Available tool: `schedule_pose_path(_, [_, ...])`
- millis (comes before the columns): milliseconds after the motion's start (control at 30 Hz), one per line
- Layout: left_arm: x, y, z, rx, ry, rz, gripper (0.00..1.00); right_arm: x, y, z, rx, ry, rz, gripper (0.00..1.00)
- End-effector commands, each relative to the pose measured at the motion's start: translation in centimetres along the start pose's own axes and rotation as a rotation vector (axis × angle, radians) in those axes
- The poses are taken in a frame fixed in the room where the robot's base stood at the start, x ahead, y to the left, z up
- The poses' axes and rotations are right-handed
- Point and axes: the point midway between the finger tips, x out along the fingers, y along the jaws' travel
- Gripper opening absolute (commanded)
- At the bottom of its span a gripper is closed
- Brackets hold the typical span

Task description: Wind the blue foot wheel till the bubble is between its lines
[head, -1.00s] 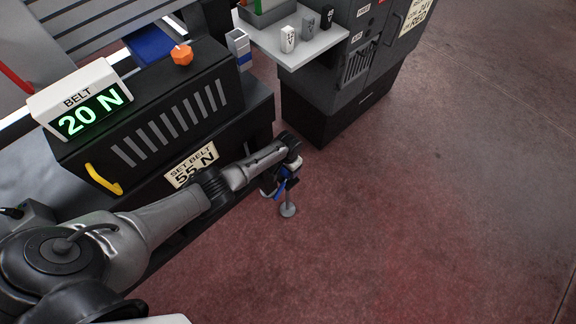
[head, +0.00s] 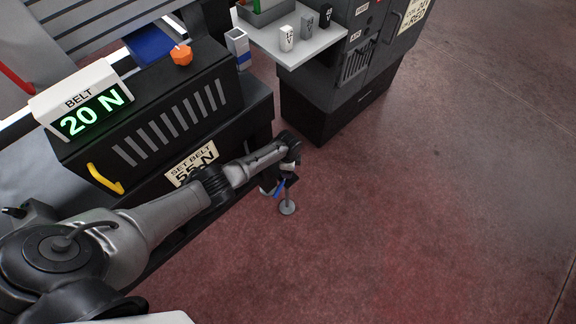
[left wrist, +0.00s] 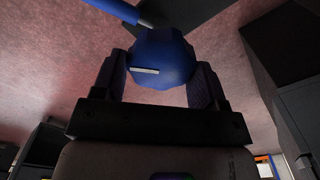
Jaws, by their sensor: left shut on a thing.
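The blue foot wheel (left wrist: 165,55) sits between the two dark fingers of my left gripper (left wrist: 158,68) in the left wrist view, with a pale mark on its face. A blue rod (left wrist: 117,10) comes in beside it at the top. In the head view, my left gripper (head: 287,178) is low at the machine's corner, above a round grey foot (head: 288,208) on the floor, and a bit of blue (head: 280,188) shows there. The gripper is shut on the wheel. I cannot make out the bubble or its lines. My right gripper is out of view.
The black machine housing (head: 75,145) has a "20 N" belt display (head: 92,119), a "SET BELT 55 N" label (head: 192,163), an orange knob (head: 182,55) and a yellow handle (head: 104,180). A grey shelf (head: 290,50) holds small weights. The red floor to the right is clear.

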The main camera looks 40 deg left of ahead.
Motion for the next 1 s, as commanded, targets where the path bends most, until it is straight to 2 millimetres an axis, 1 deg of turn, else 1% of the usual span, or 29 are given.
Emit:
schedule_pose_path(200, [-0.03, 0.06, -0.01, 0.156, 0.001, -0.001, 0.43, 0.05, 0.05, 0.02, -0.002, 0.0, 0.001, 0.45])
schedule_pose_path(400, [-0.04, 0.1, -0.01, 0.255, 0.002, -0.001, 0.43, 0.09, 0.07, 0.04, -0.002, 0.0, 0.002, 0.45])
schedule_pose_path(667, [-0.04, 0.14, 0.0, 0.32, 0.001, -0.001, 0.43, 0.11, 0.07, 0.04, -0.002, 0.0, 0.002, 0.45])
schedule_pose_path(1000, [-0.05, 0.15, 0.0, 0.332, 0.001, -0.001, 0.43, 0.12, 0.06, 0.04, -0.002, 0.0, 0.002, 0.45])
